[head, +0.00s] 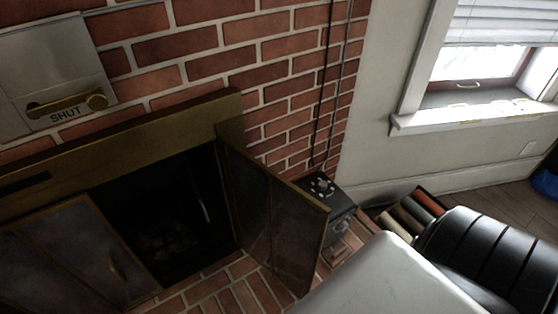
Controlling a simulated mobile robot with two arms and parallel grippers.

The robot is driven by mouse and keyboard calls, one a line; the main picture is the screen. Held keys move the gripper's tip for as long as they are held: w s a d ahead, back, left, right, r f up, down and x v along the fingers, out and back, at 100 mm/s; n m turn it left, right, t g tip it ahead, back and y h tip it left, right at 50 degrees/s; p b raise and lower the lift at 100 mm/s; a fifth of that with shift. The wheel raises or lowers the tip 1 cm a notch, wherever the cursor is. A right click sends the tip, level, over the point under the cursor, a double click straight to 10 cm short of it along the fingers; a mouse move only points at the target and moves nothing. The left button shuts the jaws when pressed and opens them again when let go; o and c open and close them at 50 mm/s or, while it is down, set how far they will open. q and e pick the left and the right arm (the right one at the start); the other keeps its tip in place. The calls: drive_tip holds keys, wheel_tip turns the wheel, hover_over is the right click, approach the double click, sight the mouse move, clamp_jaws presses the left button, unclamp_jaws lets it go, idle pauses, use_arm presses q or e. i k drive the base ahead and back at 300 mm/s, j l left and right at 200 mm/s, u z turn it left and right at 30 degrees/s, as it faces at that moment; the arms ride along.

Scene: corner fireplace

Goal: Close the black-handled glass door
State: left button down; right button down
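The fireplace has a brass-coloured frame (130,130) with dark glass doors. The right glass door (275,215) stands open, swung out from the frame's right side over the brick hearth. I cannot make out a black handle on it. The dark firebox (165,215) shows between the two doors. Neither of my grippers is in view. A white and black arm part of mine fills the lower right, close to the open door in the picture.
A dark metal box (338,212) stands on the hearth behind the open door, near the brick wall (270,60). A crate of logs (408,216) is to its right. A metal plate marked SHUT (55,75) is above the frame. A window (485,65) is at upper right.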

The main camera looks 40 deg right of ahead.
sight(294, 224)
drive_tip(key=l+u, duration=0.1)
drive_tip(key=l, duration=0.3)
drive_tip(key=k+l+u, duration=0.15)
drive_tip(key=l, duration=0.25)
drive_tip(key=l+u, duration=0.1)
drive_tip(key=l, duration=0.3)
drive_tip(key=k+l+u, duration=0.1)
drive_tip(key=l, duration=0.3)
drive_tip(key=k+l+u, duration=0.15)
drive_tip(key=l, duration=0.25)
drive_tip(key=k+l+u, duration=0.1)
drive_tip(key=l, duration=0.25)
drive_tip(key=k+l+u, duration=0.1)
drive_tip(key=l, duration=0.25)
drive_tip(key=k, duration=0.1)
